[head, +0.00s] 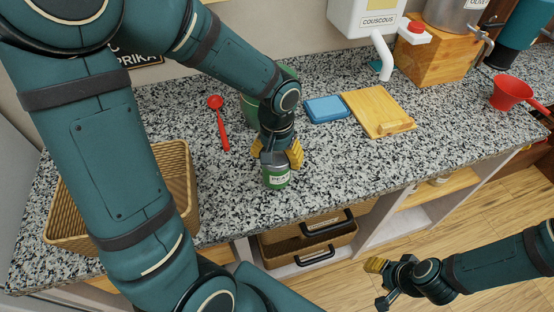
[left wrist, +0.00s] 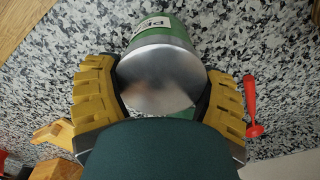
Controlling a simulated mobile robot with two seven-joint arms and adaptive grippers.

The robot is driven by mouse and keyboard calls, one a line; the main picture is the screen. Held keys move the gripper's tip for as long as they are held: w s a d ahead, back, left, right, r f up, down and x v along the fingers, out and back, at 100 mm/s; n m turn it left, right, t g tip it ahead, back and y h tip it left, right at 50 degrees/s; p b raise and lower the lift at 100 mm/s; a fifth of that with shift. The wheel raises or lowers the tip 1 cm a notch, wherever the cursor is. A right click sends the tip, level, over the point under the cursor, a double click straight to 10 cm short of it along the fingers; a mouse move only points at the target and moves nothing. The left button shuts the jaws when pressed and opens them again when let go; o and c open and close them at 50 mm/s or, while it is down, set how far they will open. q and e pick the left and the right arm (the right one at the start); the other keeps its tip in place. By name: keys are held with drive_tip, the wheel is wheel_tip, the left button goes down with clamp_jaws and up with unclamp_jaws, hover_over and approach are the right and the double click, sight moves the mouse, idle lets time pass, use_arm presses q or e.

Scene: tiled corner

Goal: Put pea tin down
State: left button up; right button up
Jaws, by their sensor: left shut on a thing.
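The pea tin (head: 276,178) is a green can with a grey metal top and a pale label. It stands upright within my left gripper (head: 281,156), which is shut on it near the counter's front. In the left wrist view the tin's metal end (left wrist: 160,78) sits between the yellow fingers of my left gripper (left wrist: 160,88). I cannot tell whether its base touches the speckled counter (head: 330,165). My right gripper (head: 380,283) is low at the right, over the floor, with its fingers apart and nothing between them.
A wicker basket (head: 180,165) and red spoon (head: 218,122) lie left. A green object (head: 250,108) is partly hidden behind my left arm. Counter right of the tin is clear.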

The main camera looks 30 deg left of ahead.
use_arm(q)
drive_tip(key=shift+f, duration=0.65)
drive_tip(key=o, duration=1.2)
drive_tip(key=shift+f, duration=0.1)
drive_tip(key=shift+r, duration=0.2)
wheel_tip(320, 180, up, 12)
drive_tip(key=p, duration=0.2)
drive_tip(key=shift+p, duration=0.3)
